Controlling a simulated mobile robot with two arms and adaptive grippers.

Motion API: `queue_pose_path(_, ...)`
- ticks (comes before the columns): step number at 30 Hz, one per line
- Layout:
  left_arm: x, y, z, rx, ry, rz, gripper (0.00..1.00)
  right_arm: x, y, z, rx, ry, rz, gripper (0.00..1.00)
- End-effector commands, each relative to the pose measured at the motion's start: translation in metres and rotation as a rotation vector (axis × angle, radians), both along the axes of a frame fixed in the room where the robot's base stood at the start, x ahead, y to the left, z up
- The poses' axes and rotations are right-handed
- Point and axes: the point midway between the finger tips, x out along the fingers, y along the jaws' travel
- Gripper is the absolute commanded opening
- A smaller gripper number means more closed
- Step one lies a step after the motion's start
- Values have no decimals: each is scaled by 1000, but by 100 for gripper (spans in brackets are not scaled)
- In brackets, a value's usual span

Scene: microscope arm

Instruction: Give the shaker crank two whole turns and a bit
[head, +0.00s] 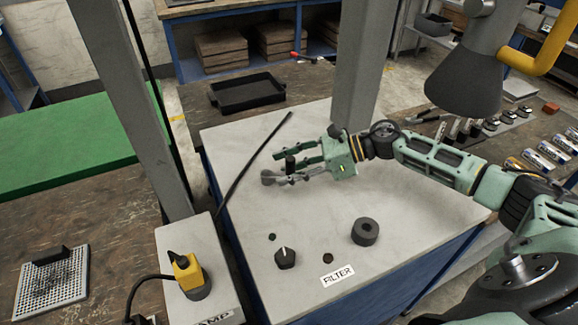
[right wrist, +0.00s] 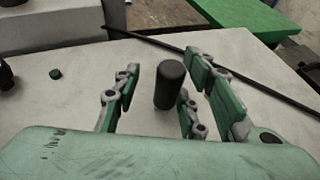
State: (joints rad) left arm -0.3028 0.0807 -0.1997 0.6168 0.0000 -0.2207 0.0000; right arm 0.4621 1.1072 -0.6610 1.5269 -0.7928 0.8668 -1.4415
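The shaker crank shows in the head view as a grey metal piece (head: 268,178) low over the pale cabinet top, with an upright black handle (head: 290,164). In the right wrist view the black handle (right wrist: 170,85) stands between the fingers. My right gripper (head: 285,165) is open around the handle; in the right wrist view a gap shows on its left side, and contact on the right cannot be told. The crank's arm and pivot are mostly hidden by the fingers. My left gripper is in neither view.
The pale cabinet top (head: 235,140) also bears a black knob (head: 286,258), a black ring (head: 365,231) and a FILTER label (head: 337,276). A thin black rod (head: 255,160) slants behind the crank. A grey post (head: 362,70) and dark lamp head (head: 465,80) stand near my right arm.

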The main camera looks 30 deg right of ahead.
Motion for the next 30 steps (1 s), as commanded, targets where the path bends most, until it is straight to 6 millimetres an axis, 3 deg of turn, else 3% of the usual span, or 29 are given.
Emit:
queue_pose_path(5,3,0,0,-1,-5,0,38,0,0,-1,0,0,0,38)
queue_pose_path(18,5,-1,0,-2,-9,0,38,-1,0,-1,1,2,1,1)
queue_pose_path(30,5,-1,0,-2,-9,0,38,-2,2,-1,2,5,5,0)
